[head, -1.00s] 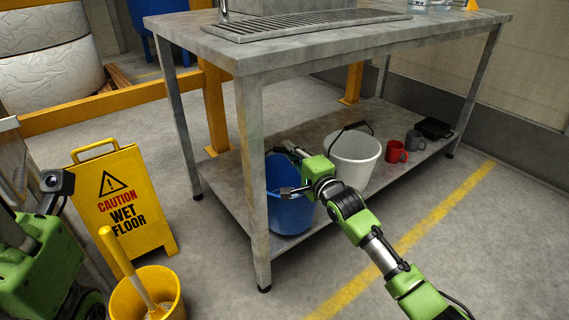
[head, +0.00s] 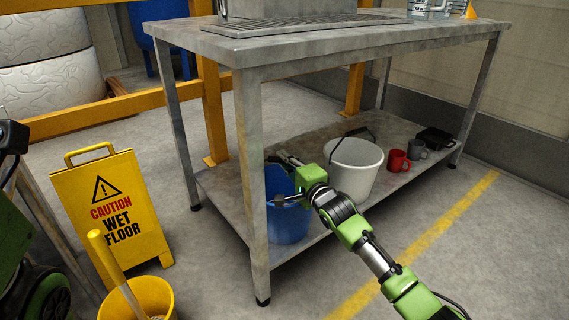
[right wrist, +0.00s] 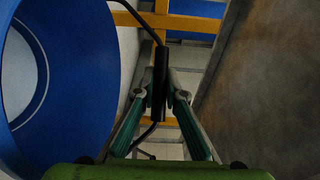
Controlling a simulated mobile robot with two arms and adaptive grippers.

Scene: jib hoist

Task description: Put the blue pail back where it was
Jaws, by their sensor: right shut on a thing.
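The blue pail (head: 286,222) is at the near left end of the table's lower shelf, upright, behind the front leg and partly hidden by it and my gripper. I cannot tell whether its bottom touches the shelf. In the right wrist view the pail (right wrist: 85,75) fills the left side. My right gripper (head: 281,180) is at the pail's upper part. In the right wrist view its fingers are shut on the black grip of the pail's handle (right wrist: 160,70). At the left edge of the head view only dark and green parts of my left arm show.
A white bucket (head: 354,168) stands right of the pail. A red mug (head: 398,161), a grey mug (head: 418,150) and a black item (head: 434,137) sit farther along the shelf (head: 222,196). A wet floor sign (head: 112,215) and a yellow bucket (head: 160,295) stand left.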

